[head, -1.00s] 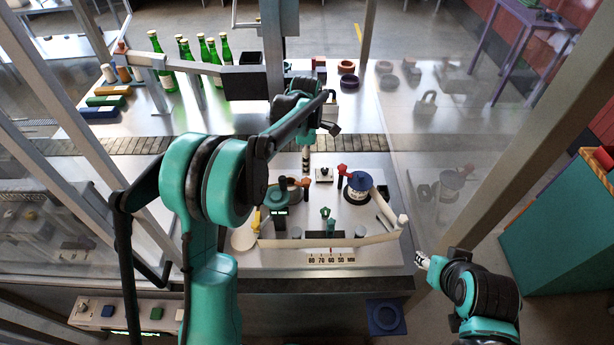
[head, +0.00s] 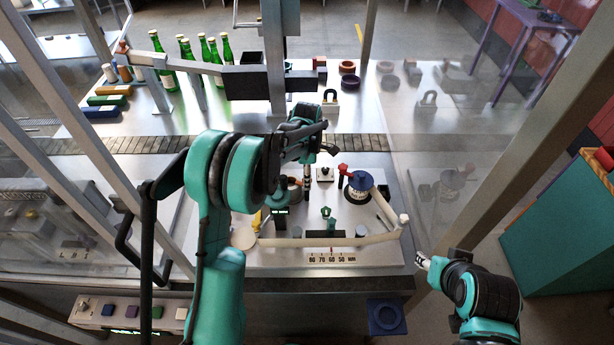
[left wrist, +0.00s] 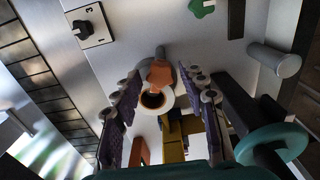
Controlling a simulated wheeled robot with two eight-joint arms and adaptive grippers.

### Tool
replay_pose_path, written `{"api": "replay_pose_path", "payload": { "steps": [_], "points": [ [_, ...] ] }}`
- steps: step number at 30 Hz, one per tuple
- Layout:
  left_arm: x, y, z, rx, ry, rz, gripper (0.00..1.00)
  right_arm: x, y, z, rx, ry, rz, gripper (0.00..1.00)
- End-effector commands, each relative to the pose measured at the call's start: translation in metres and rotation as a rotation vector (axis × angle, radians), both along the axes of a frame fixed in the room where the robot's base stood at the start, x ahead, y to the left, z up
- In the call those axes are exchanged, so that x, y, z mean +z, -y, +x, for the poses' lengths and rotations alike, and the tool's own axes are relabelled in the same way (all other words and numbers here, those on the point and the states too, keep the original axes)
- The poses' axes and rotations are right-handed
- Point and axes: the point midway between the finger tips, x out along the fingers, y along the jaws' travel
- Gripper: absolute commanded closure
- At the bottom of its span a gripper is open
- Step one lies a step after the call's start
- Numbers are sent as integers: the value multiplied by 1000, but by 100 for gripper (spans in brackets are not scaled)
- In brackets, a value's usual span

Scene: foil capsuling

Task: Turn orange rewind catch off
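The orange catch (left wrist: 160,74) shows in the left wrist view as a small orange knob above a pale round ring with an orange-brown centre. My left gripper (left wrist: 163,92) is open, with one purple-padded finger on each side of the catch. Whether either finger touches it I cannot tell. In the head view my left gripper (head: 307,186) points down over the machine's panel, and the arm and fingers largely hide the catch. My right gripper (head: 424,262) is at the lower right, away from the panel. Its fingers are too small to judge.
A black dial (left wrist: 88,28) on a white plate and a green knob (left wrist: 202,7) are near the left gripper. A red-handled blue reel (head: 359,186) stands to the right. Green bottles (head: 205,55) stand behind the conveyor (head: 120,145). A teal ring (left wrist: 272,143) is close by.

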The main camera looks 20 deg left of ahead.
Motion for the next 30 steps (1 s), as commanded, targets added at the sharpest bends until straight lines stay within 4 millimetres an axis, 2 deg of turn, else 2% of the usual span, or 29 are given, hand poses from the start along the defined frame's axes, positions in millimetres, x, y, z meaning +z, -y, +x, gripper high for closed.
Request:
{"api": "replay_pose_path", "payload": {
  "steps": [1,3,4,17,30],
  "points": [
    [0,0,0,0,0,0,78,0,0,0,0,0,0,60],
    [0,0,0,0,0,0,96,0,0,0,0,0,0,60],
    [0,0,0,0,0,0,100,0,0,0,0,0,0,60],
    [0,0,0,-63,1,0,100,-5,0,0,0,0,0,60],
    [-1,0,0,-411,1,0,100,-24,0,0,0,0,0,60]
  ]
}}
